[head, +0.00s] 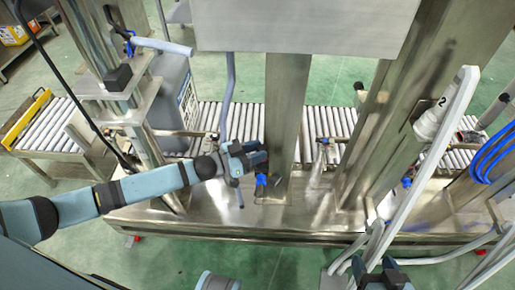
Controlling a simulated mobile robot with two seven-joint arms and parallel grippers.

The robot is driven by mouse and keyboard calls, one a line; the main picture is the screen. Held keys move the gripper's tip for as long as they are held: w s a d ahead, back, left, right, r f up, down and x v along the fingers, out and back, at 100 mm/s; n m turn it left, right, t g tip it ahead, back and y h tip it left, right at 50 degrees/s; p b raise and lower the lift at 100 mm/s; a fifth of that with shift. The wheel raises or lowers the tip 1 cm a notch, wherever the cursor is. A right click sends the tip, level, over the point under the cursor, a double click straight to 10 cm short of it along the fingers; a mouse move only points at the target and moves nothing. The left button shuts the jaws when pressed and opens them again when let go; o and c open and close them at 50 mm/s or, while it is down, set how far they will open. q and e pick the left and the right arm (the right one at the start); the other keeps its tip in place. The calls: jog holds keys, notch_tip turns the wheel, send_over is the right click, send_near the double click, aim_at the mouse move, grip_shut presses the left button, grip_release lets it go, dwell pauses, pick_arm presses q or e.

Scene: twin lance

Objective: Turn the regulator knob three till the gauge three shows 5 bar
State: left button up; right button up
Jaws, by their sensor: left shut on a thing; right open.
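My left gripper (258,154) reaches in from the left and is shut beside the steel post (286,110). The thing between its fingers is hidden by them, so I cannot tell whether it is regulator knob three. A small blue handle (261,180) shows just below the gripper at the foot of the post. No gauge face can be read in this view. My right gripper (377,268) is at the bottom edge, open and empty, seen only in part.
A slanted white lance-like tube (432,160), near a label "2", and a wide steel column (385,115) stand to the right. A roller conveyor (210,116) runs behind. Blue hoses (490,150) hang at far right.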

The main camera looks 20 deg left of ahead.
pick_arm(q)
jog(key=shift+w+a+m+g+h, duration=0.1)
jog(key=shift+w+m+g+h, duration=0.05)
jog(key=shift+m+g+h, duration=0.85)
jog(key=shift+g, duration=0.4)
jog(key=o, duration=0.9)
pick_arm(e)
jog(key=shift+r, duration=0.1)
pick_arm(q)
jog(key=p+v, duration=0.1)
jog(key=v, duration=1.2)
jog(key=shift+s+a+p, duration=0.25)
jog(key=shift+p, duration=0.15)
pick_arm(e)
jog(key=shift+d, duration=0.2)
jog(key=shift+a+r, duration=0.1)
